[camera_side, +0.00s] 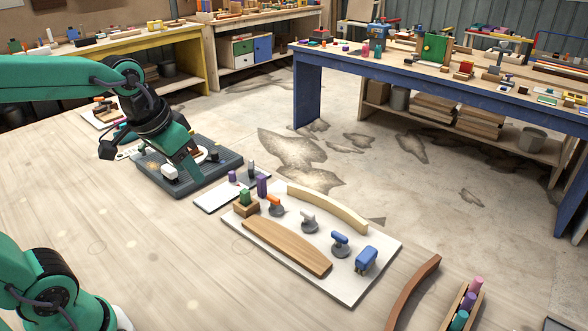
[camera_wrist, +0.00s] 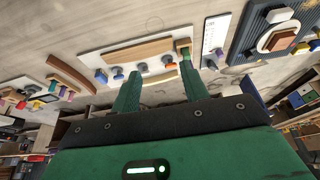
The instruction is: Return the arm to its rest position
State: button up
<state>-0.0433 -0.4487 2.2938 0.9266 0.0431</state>
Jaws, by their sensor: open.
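My gripper (camera_side: 188,170) hangs at the left of the side view, its fingers pointing down over the dark grey fixture plate (camera_side: 213,176); I cannot tell how high above it they are. In the wrist view, its two green fingers (camera_wrist: 160,70) stand apart with nothing between them. A white board (camera_side: 350,292) lies on the bench at right of my gripper. It carries a wooden piece with a curved edge (camera_side: 287,247), a pale curved strip (camera_side: 328,208) and a row of clamps with orange, grey and blue parts. The board also shows in the wrist view (camera_wrist: 92,58).
A small white panel (camera_side: 212,198) with purple pegs lies between fixture and board. A brown curved strip (camera_side: 412,292) and a wooden tray (camera_side: 452,316) of coloured pegs lie at the front right. The bench left of the board is mostly bare. A blue workbench (camera_side: 308,92) stands behind.

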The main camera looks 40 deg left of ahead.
jog(key=s+d+t, duration=0.1)
jog(key=s, duration=0.5)
jog(key=shift+f, duration=0.4)
